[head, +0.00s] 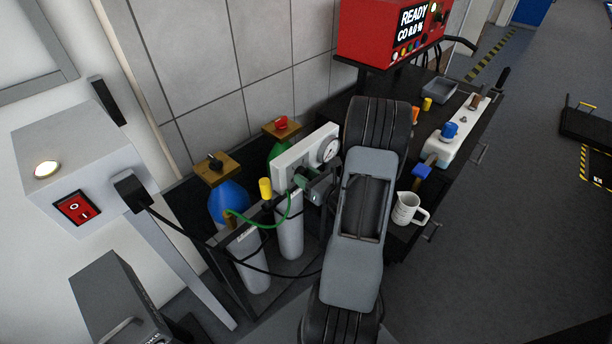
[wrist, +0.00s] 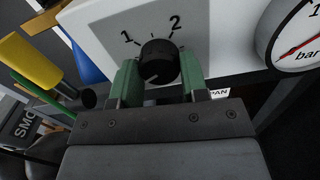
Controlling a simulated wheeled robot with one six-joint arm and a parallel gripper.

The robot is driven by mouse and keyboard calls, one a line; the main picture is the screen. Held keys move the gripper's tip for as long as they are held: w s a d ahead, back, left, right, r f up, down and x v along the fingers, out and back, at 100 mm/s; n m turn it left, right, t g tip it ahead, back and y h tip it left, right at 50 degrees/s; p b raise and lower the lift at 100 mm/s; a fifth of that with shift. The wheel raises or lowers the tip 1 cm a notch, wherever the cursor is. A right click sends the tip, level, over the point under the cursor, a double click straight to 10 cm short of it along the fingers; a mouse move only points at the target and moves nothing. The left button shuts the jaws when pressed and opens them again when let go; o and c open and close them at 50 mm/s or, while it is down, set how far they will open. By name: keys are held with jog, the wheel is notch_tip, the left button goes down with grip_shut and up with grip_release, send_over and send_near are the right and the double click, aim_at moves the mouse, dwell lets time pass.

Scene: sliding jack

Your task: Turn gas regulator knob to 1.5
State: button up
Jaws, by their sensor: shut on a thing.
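The gas regulator is a white box (head: 290,165) above the gas bottles in the head view. In the wrist view its white front (wrist: 110,15) carries a black round knob (wrist: 158,62), with the marks 1 and 2 above it to the left and right. My gripper (wrist: 158,80) is shut on the knob, with one green finger on each side of it. In the head view my gripper (head: 302,180) is at the regulator's front, and the knob is hidden there. I cannot tell the knob's exact setting.
A round pressure gauge (head: 329,150) with a red needle sits right of the knob. A yellow cylinder (head: 265,188) and a green hose (head: 270,222) are on the left. A white jug (head: 404,208) stands on the bench to the right of my arm.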

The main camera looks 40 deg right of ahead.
jog(key=m+p, duration=0.3)
jog(key=m, duration=0.3)
jog(key=shift+r+p, duration=0.15)
jog(key=shift+p, duration=0.25)
jog(key=m+p, duration=0.3)
jog(key=m, duration=0.2)
jog(key=shift+a+m, duration=0.1)
jog(key=shift+m, duration=0.3)
jog(key=m+p, duration=0.3)
jog(key=m, duration=0.3)
jog(key=shift+p, duration=0.3)
jog(key=shift+m+p, duration=0.9)
jog(key=shift+m, duration=1.5)
jog(key=o, duration=0.9)
jog(key=shift+s, duration=0.1)
jog(key=s, duration=0.4)
jog(key=s+d+b, duration=0.1)
jog(key=s, duration=0.4)
jog(key=s+d+b, duration=0.1)
jog(key=s, duration=0.3)
jog(key=shift+s+d, duration=0.2)
jog(key=shift+d, duration=0.05)
